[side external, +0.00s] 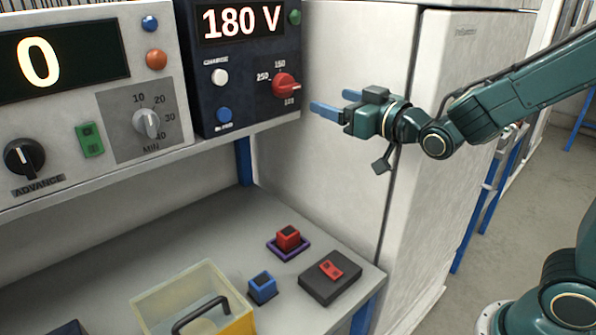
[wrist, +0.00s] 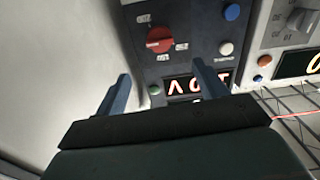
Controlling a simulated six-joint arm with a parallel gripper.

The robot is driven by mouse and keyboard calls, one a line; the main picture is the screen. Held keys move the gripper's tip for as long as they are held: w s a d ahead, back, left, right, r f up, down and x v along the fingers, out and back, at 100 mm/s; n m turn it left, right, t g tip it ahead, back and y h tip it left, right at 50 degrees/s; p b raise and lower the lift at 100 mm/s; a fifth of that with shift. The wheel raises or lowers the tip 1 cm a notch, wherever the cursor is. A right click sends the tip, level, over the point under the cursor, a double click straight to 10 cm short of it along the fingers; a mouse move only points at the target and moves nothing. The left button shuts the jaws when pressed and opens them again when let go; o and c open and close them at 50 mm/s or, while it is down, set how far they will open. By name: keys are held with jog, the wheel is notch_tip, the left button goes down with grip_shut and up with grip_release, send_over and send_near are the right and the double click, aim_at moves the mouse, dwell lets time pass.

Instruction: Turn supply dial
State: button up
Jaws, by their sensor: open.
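The supply dial is a red knob (side external: 286,85) on the dark blue supply unit (side external: 247,75), with small voltage labels around it. The unit's display (side external: 242,21) reads 180 V. My gripper (side external: 328,100) is open and empty, right of the dial and apart from it, with its blue fingers pointing left toward the unit. In the wrist view, which shows the panel upside down, the red dial (wrist: 159,40) lies beyond and between the two fingers of my gripper (wrist: 161,68). The lower label at the dial is too small to read surely.
The unit also has a white button (side external: 220,77), a blue button (side external: 224,115) and a green button (side external: 295,17). A grey timer panel (side external: 85,95) stands to its left. A pale cabinet (side external: 350,170) is behind my gripper. The bench (side external: 215,225) below holds a bin and small blocks.

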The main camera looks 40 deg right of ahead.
aim_at(291, 86)
jog(key=n, duration=0.4)
jog(key=shift+s+a+r+n, duration=0.1)
jog(key=shift+s+n, duration=0.1)
jog(key=shift+n, duration=0.1)
jog(key=shift+w, duration=6.9)
jog(key=shift+c, duration=0.3)
jog(key=c, duration=0.9)
